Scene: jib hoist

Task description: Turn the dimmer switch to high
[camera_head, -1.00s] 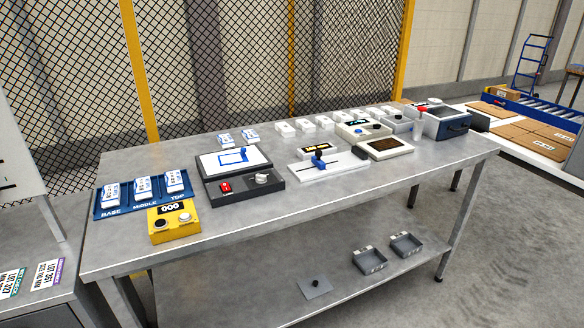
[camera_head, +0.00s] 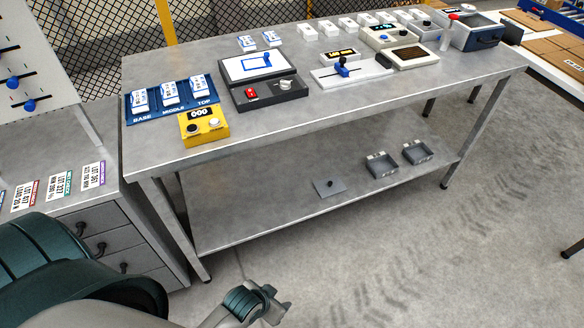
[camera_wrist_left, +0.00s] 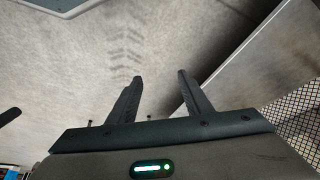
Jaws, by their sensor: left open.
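A black control box (camera_head: 264,101) stands on the metal table, with a red rocker switch (camera_head: 251,93), a grey-white round knob (camera_head: 286,84) and a white panel with a blue outline. The knob could be the dimmer; no label is readable. A slider unit with a blue handle (camera_head: 342,68) stands to its right. My left gripper (camera_wrist_left: 160,76) is open and empty in the left wrist view, over bare floor. In the head view my left arm enters at the lower left and ends low, in front of the table, well apart from the box. My right gripper is not in view.
The metal table (camera_head: 240,140) has a lower shelf with two grey trays (camera_head: 382,165). A yellow box (camera_head: 203,125) and a blue rack (camera_head: 170,108) stand at the table's left. A drawer cabinet (camera_head: 110,235) is at the left. The floor in front is clear.

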